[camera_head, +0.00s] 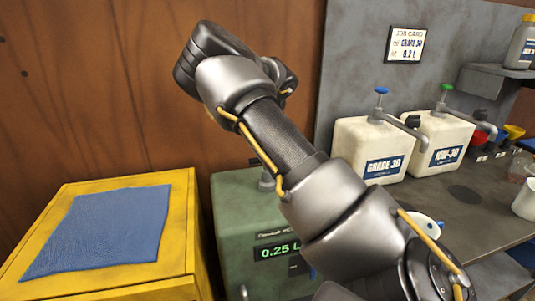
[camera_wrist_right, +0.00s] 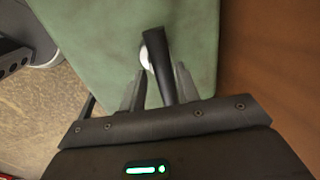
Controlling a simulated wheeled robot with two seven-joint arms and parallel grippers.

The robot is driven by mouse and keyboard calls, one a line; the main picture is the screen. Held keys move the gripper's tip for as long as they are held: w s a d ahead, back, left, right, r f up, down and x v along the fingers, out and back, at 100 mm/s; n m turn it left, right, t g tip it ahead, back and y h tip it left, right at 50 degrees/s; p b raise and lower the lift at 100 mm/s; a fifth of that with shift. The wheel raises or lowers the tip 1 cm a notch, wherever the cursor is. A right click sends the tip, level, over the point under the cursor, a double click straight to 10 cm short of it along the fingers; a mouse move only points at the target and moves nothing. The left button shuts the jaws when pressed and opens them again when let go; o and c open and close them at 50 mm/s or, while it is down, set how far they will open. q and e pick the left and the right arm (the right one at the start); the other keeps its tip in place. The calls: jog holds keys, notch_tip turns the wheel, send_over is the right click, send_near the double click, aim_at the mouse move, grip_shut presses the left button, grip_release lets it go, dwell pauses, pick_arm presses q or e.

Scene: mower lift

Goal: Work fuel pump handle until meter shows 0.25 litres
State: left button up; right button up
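The green fuel pump box (camera_head: 235,210) stands at the lower middle of the head view, partly hidden behind my right arm. Its meter (camera_head: 277,251) shows 0.25 L in green digits. In the right wrist view, the black pump handle (camera_wrist_right: 159,65) stands out against the green box face. My right gripper (camera_wrist_right: 160,80) has one finger on each side of the handle. A gap shows beside the left finger, so it looks open around the handle; contact with the right finger is unclear. The right gripper is hidden in the head view. My left gripper is not in view.
A yellow cabinet (camera_head: 178,240) with a blue cloth (camera_head: 105,230) stands to the left. On the grey bench (camera_head: 440,204) to the right are two white jugs, GRADE 30 (camera_head: 350,140) and 10W-30 (camera_head: 425,140), with pumps. A job card (camera_head: 405,44) reads GRADE 30, 0.2 L.

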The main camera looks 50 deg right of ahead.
jog(key=shift+o, duration=0.7)
jog(key=shift+w, duration=0.1)
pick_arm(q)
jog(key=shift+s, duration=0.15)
pick_arm(e)
jog(key=shift+r, duration=0.1)
jog(key=shift+r, duration=0.25)
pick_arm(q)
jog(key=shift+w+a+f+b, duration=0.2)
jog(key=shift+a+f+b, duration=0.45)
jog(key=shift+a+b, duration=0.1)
pick_arm(e)
notch_tip(320, 180, up, 10)
jog(key=s+a, duration=0.1)
jog(key=shift+s, duration=0.35)
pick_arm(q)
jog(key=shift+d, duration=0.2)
pick_arm(e)
jog(key=shift+a, duration=0.1)
